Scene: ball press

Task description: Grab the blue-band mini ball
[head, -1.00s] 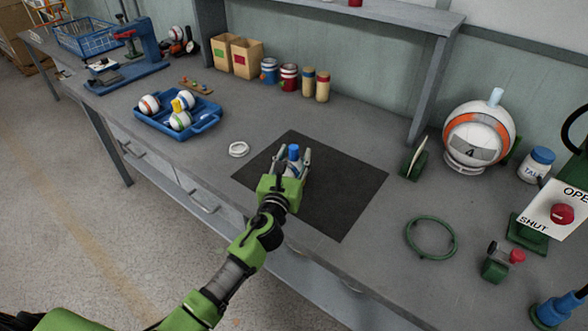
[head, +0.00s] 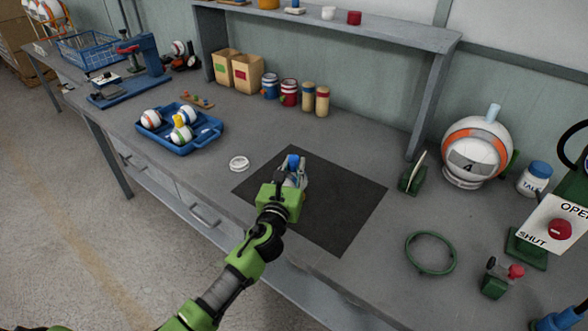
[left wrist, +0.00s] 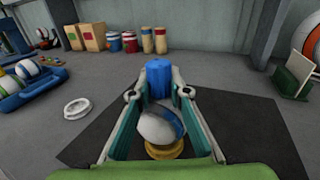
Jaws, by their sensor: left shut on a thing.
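The blue-band mini ball (left wrist: 157,126) is white with a blue band and has a blue peg-like top (left wrist: 159,78). In the left wrist view it sits between my left gripper's fingers, with a yellow ring (left wrist: 165,150) under it. My left gripper (head: 296,172) is shut on the ball over the black mat (head: 340,205). In the head view the gripper hides most of the ball, and only its blue top (head: 293,161) shows clearly. I cannot tell whether the ball touches the mat. My right gripper is not in view.
A blue tray (head: 207,133) with several mini balls stands left. A white ring (head: 239,163) lies beside the mat. A green ring (head: 431,253), a large orange-striped ball (head: 476,145) and a talc jar (head: 534,178) are right. Cans and boxes line the back.

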